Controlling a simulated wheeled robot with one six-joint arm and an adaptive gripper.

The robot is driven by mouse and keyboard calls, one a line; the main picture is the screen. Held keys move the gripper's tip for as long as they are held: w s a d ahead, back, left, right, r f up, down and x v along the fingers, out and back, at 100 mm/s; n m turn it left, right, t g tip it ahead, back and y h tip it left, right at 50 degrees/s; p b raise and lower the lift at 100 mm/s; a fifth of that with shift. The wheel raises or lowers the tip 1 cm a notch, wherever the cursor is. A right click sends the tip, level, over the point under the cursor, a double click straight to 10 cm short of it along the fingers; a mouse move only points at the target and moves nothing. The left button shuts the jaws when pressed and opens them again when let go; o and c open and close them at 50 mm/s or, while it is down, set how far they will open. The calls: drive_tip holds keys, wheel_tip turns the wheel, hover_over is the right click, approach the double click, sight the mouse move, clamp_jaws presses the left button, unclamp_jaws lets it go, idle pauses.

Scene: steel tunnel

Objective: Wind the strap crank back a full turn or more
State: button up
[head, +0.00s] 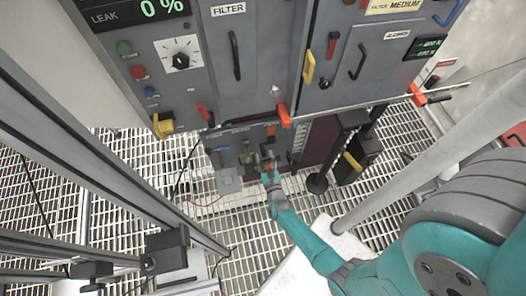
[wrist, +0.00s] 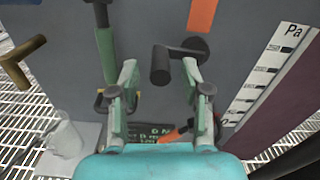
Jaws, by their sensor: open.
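The strap crank (wrist: 163,66) shows in the wrist view as a dark arm with a round grip, joined to a dark hub (wrist: 196,46) on a grey panel. An orange strap (wrist: 202,14) runs up above the hub. My gripper (wrist: 160,74) is open. In the head view my gripper (head: 271,178) is in front of the low panel, and the crank is too small there to make out clearly.
A green-handled lever (wrist: 106,45) and a brass-coloured handle (wrist: 22,60) stand left of the crank. A Pa scale (wrist: 268,75) is on the right. In the head view, grey cabinets (head: 262,55) overhang the panel above grating floor (head: 240,225).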

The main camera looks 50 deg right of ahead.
sight(263, 152)
drive_tip(key=shift+x, duration=1.6)
clamp_jaws()
